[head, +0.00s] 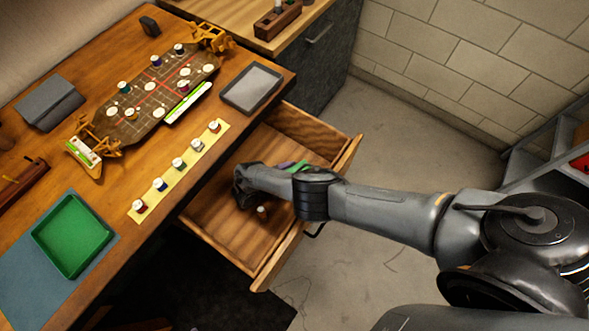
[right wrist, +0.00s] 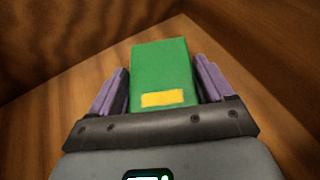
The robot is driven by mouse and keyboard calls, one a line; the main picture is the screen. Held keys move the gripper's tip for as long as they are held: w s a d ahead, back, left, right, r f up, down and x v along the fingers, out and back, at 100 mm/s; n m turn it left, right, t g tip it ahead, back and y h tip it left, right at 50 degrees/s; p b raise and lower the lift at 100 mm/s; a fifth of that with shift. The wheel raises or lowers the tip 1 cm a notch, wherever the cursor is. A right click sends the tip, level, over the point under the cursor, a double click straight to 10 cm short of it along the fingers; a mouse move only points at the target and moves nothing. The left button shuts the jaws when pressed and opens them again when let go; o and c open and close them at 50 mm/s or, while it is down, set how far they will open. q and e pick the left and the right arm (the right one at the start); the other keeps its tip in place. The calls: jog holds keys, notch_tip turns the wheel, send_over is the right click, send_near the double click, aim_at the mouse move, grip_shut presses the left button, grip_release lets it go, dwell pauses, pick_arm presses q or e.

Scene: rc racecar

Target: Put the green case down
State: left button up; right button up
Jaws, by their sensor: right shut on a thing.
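The green case (right wrist: 160,75), with a yellow label on its near end, sits between the purple fingers of my right gripper (right wrist: 160,88) in the right wrist view. The gripper is shut on it. In the head view, only a bit of green and purple shows behind my right arm, inside the open wooden drawer (head: 225,222). Wooden boards surround the case in the right wrist view. I cannot tell whether its underside touches the drawer floor. My left gripper is not in view.
A small white-topped piece (head: 261,209) is in the drawer. The desk above holds a game board (head: 145,100), a yellow strip with several pieces (head: 170,178), a grey tray (head: 251,87) and a green tray (head: 72,236). The drawer's left part is mostly bare.

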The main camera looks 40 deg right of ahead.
jog(key=shift+f, duration=0.1)
jog(key=shift+f, duration=0.15)
jog(key=o, duration=1)
jog(key=shift+r, duration=0.2)
jog(key=shift+r, duration=0.15)
jog(key=shift+v, duration=2)
